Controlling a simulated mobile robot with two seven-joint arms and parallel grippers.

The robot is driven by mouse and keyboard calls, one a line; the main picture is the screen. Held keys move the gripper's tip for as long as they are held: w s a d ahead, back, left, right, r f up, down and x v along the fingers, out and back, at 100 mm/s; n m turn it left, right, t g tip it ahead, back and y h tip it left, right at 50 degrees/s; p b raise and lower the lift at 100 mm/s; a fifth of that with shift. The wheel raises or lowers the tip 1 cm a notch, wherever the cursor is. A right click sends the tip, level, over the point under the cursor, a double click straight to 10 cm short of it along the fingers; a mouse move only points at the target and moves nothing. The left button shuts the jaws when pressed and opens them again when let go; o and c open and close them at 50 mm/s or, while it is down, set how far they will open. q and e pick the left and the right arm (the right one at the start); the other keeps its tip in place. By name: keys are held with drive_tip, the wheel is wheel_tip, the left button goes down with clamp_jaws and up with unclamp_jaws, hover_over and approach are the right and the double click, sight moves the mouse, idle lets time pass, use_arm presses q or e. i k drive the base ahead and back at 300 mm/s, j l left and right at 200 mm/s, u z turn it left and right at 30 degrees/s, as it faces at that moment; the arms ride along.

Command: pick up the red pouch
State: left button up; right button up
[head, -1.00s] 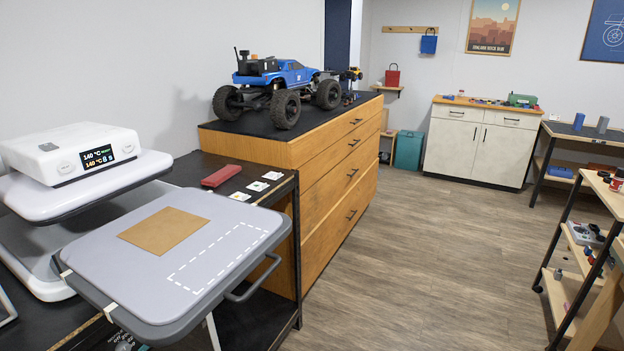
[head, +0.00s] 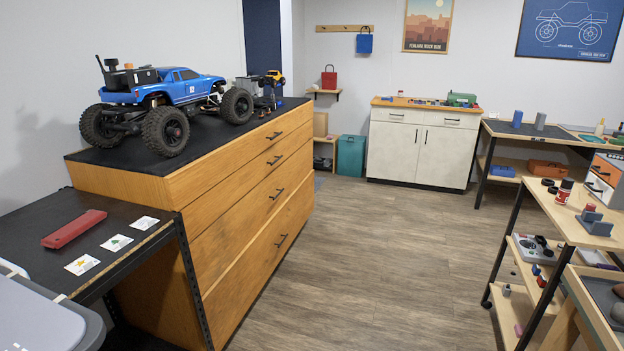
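A small red bag with a handle (head: 329,79), which looks like the red pouch, stands upright on a little wooden wall shelf (head: 323,92) at the back of the room. A similar blue bag (head: 364,42) hangs from a wooden peg rail (head: 344,28) to its right. A long flat red object (head: 74,228) lies on the black table at the near left; I cannot tell whether it is a case or a bar. Neither of my grippers shows in the head view.
A wooden drawer cabinet (head: 230,178) with a blue truck (head: 181,88) stands at left. A white cabinet (head: 417,153) and a teal bin (head: 351,155) stand at the back. Shelved carts (head: 540,195) line the right. The wooden floor (head: 370,260) between is clear.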

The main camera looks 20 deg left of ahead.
sight(65, 234)
drive_tip(key=i+u, duration=0.55)
drive_tip(key=u, duration=0.15)
drive_tip(key=i+l+u, duration=0.1)
drive_tip(key=i+u, duration=0.4)
drive_tip(key=u, duration=0.3)
drive_tip(key=i+u, duration=0.1)
drive_tip(key=u, duration=0.3)
drive_tip(key=i+u, duration=0.15)
drive_tip(key=u, duration=0.3)
drive_tip(key=i+l+u, duration=0.2)
drive_tip(key=u, duration=0.2)
drive_tip(key=i, duration=0.1)
